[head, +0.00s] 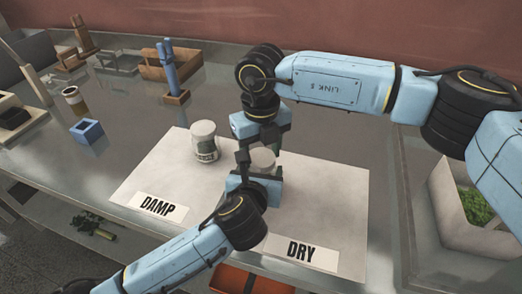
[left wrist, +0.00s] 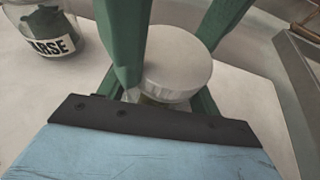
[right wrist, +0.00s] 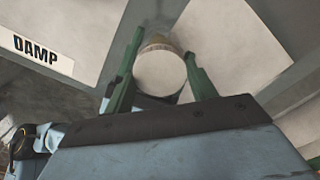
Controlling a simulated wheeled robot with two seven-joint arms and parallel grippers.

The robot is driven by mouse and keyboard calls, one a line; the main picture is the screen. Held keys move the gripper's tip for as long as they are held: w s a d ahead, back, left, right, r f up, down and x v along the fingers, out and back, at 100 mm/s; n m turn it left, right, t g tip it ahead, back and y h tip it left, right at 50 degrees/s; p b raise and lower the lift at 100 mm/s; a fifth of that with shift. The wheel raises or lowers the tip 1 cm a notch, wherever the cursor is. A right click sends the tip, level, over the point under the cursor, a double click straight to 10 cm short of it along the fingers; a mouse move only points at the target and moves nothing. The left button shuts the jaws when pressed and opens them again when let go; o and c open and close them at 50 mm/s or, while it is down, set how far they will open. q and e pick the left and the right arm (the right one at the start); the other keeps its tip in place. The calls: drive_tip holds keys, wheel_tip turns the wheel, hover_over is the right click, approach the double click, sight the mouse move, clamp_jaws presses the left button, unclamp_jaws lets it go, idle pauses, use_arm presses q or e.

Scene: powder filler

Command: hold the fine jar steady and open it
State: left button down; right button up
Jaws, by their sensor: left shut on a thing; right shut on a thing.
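The fine jar, with a round pale lid (head: 263,158), stands on the white mat between my two grippers. Its lid also shows in the left wrist view (left wrist: 178,62) and from above in the right wrist view (right wrist: 160,74). My left gripper (head: 256,176) comes in low from the front and is shut on the jar's body. My right gripper (head: 261,148) reaches down from behind and is shut on the lid, its green fingers on either side. The lid sits on the jar; whether it is loose cannot be told. The jar's body and label are mostly hidden.
A second jar (head: 205,142), its label ending in "ARSE", stands close by on the left of the mat (head: 330,205). DAMP (head: 158,206) and DRY (head: 300,252) signs lie along the mat's front. A blue block (head: 86,131) and wooden holders stand further left.

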drive_tip(key=o, duration=1.1)
drive_tip(key=shift+r, duration=2.3)
drive_tip(key=shift+c, duration=0.5)
drive_tip(key=m, duration=0.2)
drive_tip(key=r+m, duration=0.1)
drive_tip(key=m, duration=0.3)
drive_tip(key=shift+r, duration=0.3)
drive_tip(key=m, duration=0.2)
drive_tip(key=r+m, duration=0.1)
drive_tip(key=shift+m, duration=0.4)
drive_tip(key=m, duration=0.3)
drive_tip(key=shift+r+m, duration=0.3)
drive_tip(key=shift+r, duration=0.05)
drive_tip(key=shift+f, duration=3.95)
